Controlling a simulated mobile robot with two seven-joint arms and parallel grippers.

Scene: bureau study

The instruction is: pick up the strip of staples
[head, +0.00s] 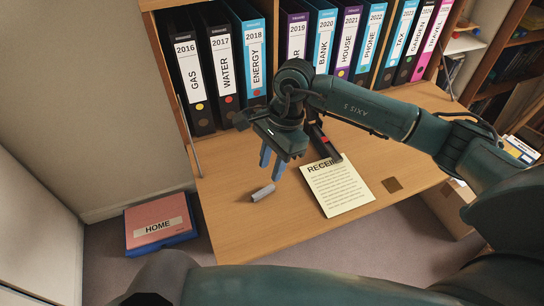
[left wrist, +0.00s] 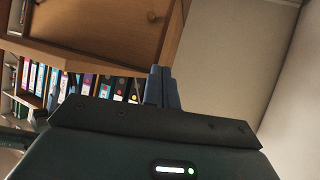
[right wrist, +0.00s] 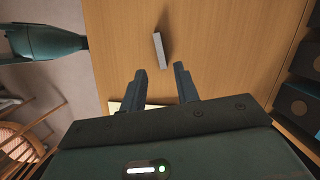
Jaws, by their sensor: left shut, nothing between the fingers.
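The strip of staples (head: 262,193) is a small grey bar lying on the wooden desk, left of the printed sheet. It also shows in the right wrist view (right wrist: 159,50), just beyond the fingertips. My right gripper (head: 270,173) is above the desk, pointing down, close to the strip and behind it in the head view. Its blue fingers (right wrist: 179,67) are apart with nothing between them. My left gripper (left wrist: 158,69) shows in the left wrist view with its fingers together and empty, away from the desk top.
A receipt sheet (head: 339,188) lies on the desk, with a dark stapler-like object (head: 324,143) behind it. A row of binders (head: 192,75) stands at the back. A pink and blue HOME binder (head: 160,224) lies on the floor at left. The desk's front left is clear.

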